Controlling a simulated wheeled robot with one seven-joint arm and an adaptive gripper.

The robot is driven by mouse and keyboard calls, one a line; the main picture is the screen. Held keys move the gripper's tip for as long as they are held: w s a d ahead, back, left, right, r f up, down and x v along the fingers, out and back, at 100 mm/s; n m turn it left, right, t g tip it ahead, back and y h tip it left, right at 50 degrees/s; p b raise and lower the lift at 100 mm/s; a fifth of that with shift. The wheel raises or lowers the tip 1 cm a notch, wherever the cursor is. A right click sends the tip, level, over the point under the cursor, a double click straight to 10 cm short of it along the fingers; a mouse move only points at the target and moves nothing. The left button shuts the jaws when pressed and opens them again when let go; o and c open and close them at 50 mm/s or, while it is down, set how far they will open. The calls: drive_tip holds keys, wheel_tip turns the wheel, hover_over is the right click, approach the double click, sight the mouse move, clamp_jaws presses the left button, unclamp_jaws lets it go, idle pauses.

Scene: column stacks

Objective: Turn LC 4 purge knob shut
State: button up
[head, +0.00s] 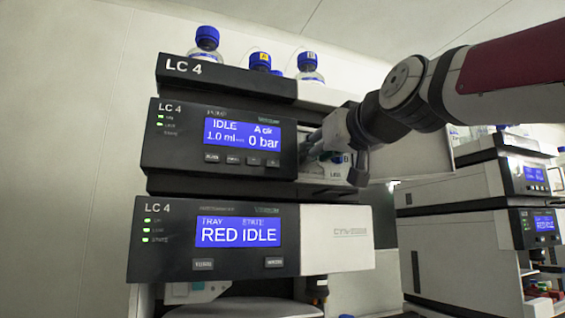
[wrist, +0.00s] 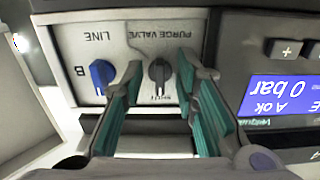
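The dark grey purge valve knob (wrist: 159,75) is on the pale valve panel (wrist: 130,45) of the LC 4 pump module (head: 190,140). The wrist view shows the panel upside down. The knob's grip bar lies roughly along the picture's vertical, with a partly hidden "SHUT" label below it. My gripper (wrist: 160,65) is open, with a green-padded finger on each side of the knob. I cannot tell whether either finger touches it. In the head view my gripper (head: 318,148) is at the right end of the LC 4 pump module and hides the knob.
A blue LINE knob (wrist: 101,76) sits close beside the left finger in the wrist view. The pump display (wrist: 282,97) is to the right, reading 0 bar. Bottles (head: 207,40) stand on top of the stack. Another instrument stack (head: 455,190) stands at the right.

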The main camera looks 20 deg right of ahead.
drive_tip(key=s, duration=1.2)
idle(0.3)
drive_tip(key=s+a+f+g+p, duration=0.25)
drive_tip(key=f+g, duration=0.25)
drive_tip(key=f, duration=1.1)
drive_tip(key=s+a+f+g+p, duration=0.25)
drive_tip(key=a+f+g, duration=0.2)
drive_tip(key=f, duration=1.05)
drive_tip(key=s+f+g, duration=0.4)
drive_tip(key=s+f, duration=0.4)
drive_tip(key=f, duration=0.3)
drive_tip(key=shift+s+f, duration=0.25)
drive_tip(key=shift+s, duration=0.05)
drive_tip(key=shift+d, duration=0.15)
